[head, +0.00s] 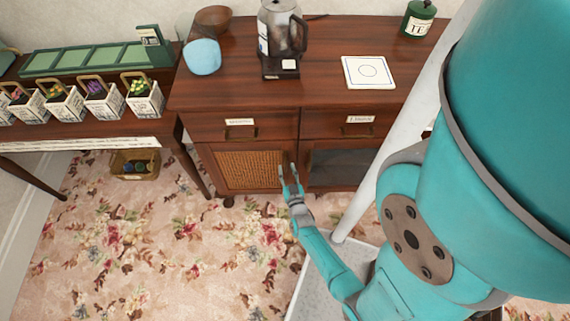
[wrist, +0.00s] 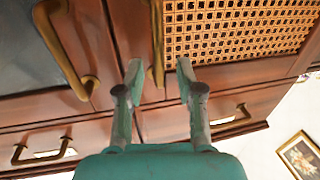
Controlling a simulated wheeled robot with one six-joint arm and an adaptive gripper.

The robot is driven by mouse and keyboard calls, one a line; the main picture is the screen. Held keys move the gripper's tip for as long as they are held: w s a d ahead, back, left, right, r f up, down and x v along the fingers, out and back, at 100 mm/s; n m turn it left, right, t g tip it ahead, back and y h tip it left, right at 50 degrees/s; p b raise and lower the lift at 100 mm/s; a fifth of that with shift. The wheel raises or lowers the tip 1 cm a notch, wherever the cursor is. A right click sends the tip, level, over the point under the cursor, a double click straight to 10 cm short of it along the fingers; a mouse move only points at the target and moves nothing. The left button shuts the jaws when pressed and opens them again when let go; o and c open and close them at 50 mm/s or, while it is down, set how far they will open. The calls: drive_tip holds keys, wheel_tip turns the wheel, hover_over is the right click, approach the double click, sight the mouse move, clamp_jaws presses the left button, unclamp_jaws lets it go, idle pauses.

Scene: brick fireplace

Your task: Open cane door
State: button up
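The cane door (head: 248,170) is the lower left door of a brown wooden cabinet. It looks closed, with a woven cane panel in a wooden frame. In the wrist view, which looks upside down, its cane panel (wrist: 235,28) fills the upper right. A vertical brass handle (wrist: 157,40) is on the door's edge beside the panel. My gripper (head: 290,170) is at the door's handle side, and in the wrist view its fingers (wrist: 160,70) are apart, one on each side of the handle's end. Neither finger visibly touches the handle.
A dark glass door (head: 340,165) with a brass handle (wrist: 68,50) is beside the cane door. Two drawers (head: 245,126) are above. The floral carpet (head: 180,250) in front is clear.

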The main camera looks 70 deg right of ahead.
sight(286, 165)
drive_tip(key=shift+x, duration=1.6)
clamp_jaws()
